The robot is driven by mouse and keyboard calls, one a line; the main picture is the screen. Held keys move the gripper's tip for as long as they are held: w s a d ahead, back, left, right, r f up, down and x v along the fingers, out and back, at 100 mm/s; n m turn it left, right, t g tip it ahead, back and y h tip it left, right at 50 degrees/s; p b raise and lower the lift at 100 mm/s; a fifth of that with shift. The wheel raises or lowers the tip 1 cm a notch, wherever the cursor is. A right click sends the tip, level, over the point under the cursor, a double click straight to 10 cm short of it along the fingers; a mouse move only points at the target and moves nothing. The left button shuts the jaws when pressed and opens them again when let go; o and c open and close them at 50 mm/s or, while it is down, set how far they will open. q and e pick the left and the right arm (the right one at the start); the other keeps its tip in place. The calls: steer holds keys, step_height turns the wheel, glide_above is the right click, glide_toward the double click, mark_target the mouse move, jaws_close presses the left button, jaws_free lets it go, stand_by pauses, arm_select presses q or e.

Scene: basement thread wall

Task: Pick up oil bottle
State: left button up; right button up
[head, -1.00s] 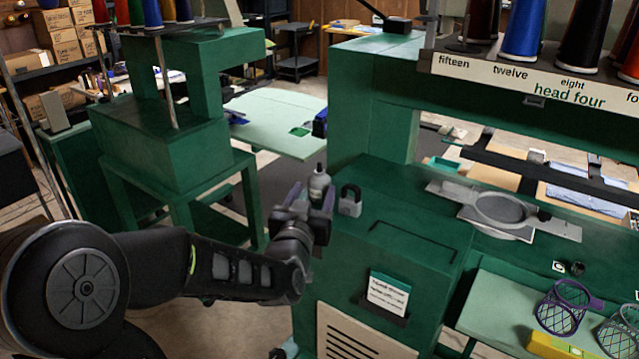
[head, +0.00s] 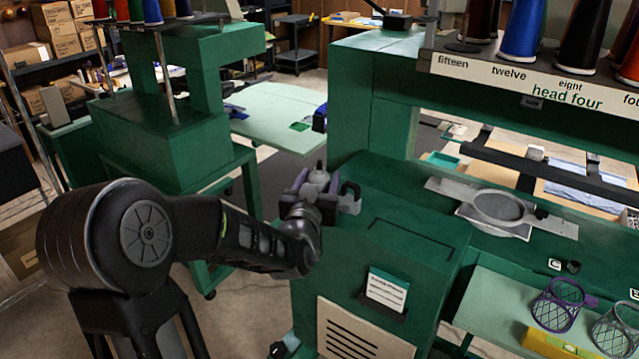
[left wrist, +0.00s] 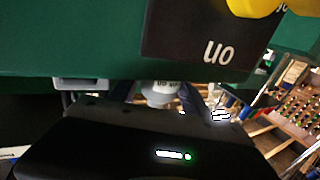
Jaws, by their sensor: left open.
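The oil bottle (head: 319,176), small and grey-white with a dark narrow tip, stands upright on the near left corner of the green machine's top. My left gripper (head: 318,185) is at the bottle, with its open fingers on either side of it; the lower part of the bottle is hidden by the gripper. In the left wrist view the pale bottle (left wrist: 160,94) shows between the two dark fingers. I cannot tell whether either finger touches it. My right gripper is not in view.
A grey padlock (head: 351,198) stands just right of the gripper, partly hidden by it. A hoop frame (head: 500,206) lies farther right on the machine. Wire baskets (head: 560,303) stand at lower right. The machine's upright (head: 365,110) rises behind the bottle.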

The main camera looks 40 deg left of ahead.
arm_select(q)
steer(key=shift+c, duration=0.2)
steer(key=c, duration=1.1)
step_height(320, 180, up, 10)
steer(key=shift+r, duration=0.1)
stand_by(0.6)
